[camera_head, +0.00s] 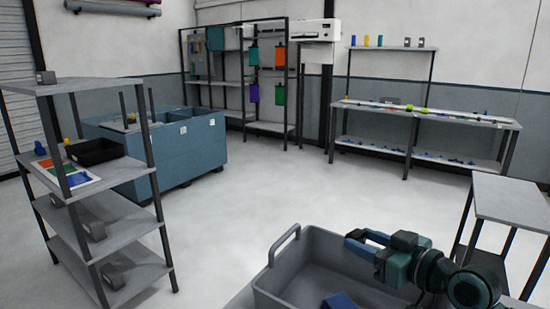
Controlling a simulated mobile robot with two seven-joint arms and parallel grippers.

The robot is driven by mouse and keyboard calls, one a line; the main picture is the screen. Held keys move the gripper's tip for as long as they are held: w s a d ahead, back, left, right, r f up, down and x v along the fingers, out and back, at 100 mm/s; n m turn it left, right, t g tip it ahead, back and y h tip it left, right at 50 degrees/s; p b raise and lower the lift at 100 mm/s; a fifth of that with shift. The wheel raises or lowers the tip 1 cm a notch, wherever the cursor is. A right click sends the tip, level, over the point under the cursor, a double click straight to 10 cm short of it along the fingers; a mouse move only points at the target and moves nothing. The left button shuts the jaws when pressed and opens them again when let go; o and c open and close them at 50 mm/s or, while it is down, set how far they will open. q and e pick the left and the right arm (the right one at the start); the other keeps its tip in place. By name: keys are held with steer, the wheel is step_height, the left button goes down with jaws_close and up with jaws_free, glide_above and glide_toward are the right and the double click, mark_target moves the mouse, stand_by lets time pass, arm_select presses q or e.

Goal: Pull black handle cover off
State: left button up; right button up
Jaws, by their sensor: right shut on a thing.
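My right gripper (359,241) reaches in from the lower right, above the far right part of a grey tub (275,294). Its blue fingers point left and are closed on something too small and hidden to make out. I cannot pick out the black handle cover for certain. The tub has a raised grey handle (284,242) at its left end, apart from the gripper. A blue object (340,301) lies inside the tub. My left gripper is not in view.
A grey shelf unit (118,196) stands at left with a black tray (96,152). Behind it is a large blue bin (178,165). A small table (512,200) stands right of my arm. A long bench (430,114) lines the back right. The middle floor is clear.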

step_height(320, 180, down, 4)
steer(key=shift+r+b, duration=0.2)
steer(key=shift+b, duration=0.9)
steer(key=o, duration=1.2)
steer(key=shift+r, duration=0.15)
step_height(320, 180, up, 10)
steer(key=shift+f, duration=0.1)
